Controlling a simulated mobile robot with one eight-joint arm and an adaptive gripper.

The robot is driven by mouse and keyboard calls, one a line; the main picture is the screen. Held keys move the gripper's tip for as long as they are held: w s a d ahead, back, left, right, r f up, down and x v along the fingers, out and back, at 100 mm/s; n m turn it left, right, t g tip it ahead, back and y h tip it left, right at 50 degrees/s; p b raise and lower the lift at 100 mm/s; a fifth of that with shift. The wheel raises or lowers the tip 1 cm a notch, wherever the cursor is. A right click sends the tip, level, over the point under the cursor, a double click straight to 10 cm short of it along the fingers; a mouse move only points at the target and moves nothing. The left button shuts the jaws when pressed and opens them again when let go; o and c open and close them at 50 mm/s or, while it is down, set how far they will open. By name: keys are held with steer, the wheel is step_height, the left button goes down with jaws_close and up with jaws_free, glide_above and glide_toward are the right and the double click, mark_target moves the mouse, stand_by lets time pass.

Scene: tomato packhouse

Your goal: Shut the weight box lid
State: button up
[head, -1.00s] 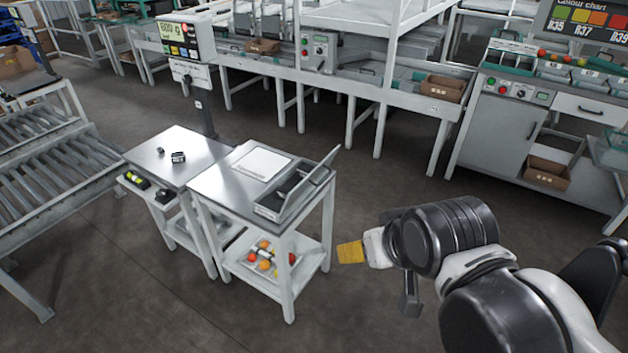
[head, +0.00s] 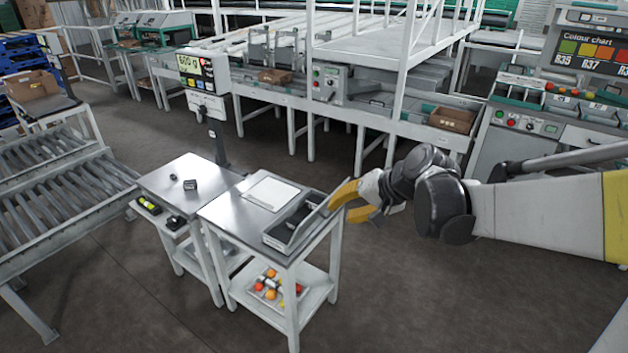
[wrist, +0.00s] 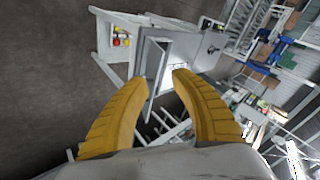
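The weight box (head: 277,238) is a grey tray-like box with dark contents. It sits at the right front of the metal-topped table (head: 232,214). Its lid (head: 312,222) stands open, tilted up along the right side of the box. My gripper (head: 335,208) has two yellow fingers and is on the right of the lid, with the upper fingertip close to the lid's far end. Whether it touches the lid I cannot tell. In the wrist view my gripper (wrist: 160,80) is open, its fingers apart, with the lid (wrist: 157,72) showing between and beyond the tips.
A white sheet or plate (head: 271,193) lies on the table behind the box. Tomatoes in a tray (head: 270,287) are on the lower shelf. A second table (head: 185,177) and a scale display (head: 197,72) stand to the left. Floor right of the table is clear.

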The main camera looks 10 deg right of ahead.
steer(key=w+d+f+m+t+y+p, duration=0.1)
steer(key=w+d+f+y, duration=0.15)
steer(key=w, duration=0.35)
steer(key=w+d+f+m+t+y, duration=0.1)
steer(key=w+d+f, duration=0.2)
steer(key=w+f, duration=0.15)
steer(key=w+d+f+m+t+y+p, duration=0.1)
steer(key=w+d+f+m+t+y, duration=0.15)
steer(key=d+f, duration=0.5)
steer(key=shift+g, duration=0.25)
steer(key=b+x, duration=0.1)
steer(key=x, duration=0.3)
steer(key=b+x, duration=0.1)
steer(key=x, duration=0.3)
steer(key=b+x, duration=0.1)
steer(key=x, duration=0.3)
steer(key=shift+s+a+f+b, duration=0.2)
steer(key=shift+a+f+b, duration=0.1)
steer(key=shift+f, duration=0.15)
jaws_close()
